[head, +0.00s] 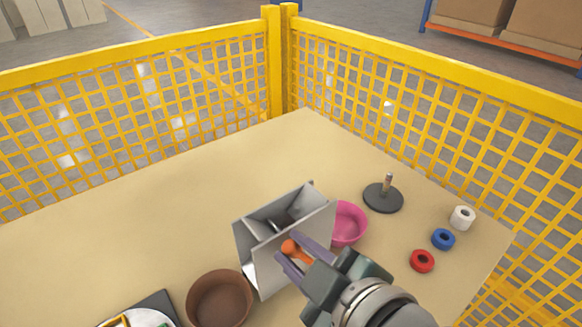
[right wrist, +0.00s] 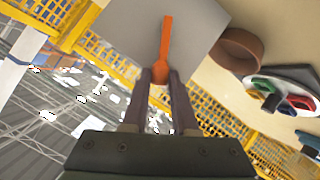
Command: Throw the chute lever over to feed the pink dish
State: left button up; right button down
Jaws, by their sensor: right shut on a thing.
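The grey chute box (head: 262,238) stands on the table, open at the top, with slanted plates inside. Its orange lever (head: 290,247) is on the near side; it also shows in the right wrist view (right wrist: 167,38) against the grey chute panel (right wrist: 190,45). My right gripper (head: 291,252) is shut on the lever's rounded end, between its two purple-grey fingers. The pink dish (head: 348,224) sits right behind the chute, partly hidden by it. A brown dish (head: 219,300) stands on the chute's left side. My left gripper is not in view.
A dark peg stand (head: 383,197) and white (head: 462,217), blue (head: 443,239) and red (head: 422,261) rings lie to the right. A plate with coloured items (head: 148,318) is at the front left. Yellow mesh fencing (head: 150,90) borders the table; its back left is clear.

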jog(key=shift+f, duration=0.1)
jog(key=c, duration=0.7)
grip_release()
jog(key=p+v, duration=0.2)
jog(key=v, duration=0.8)
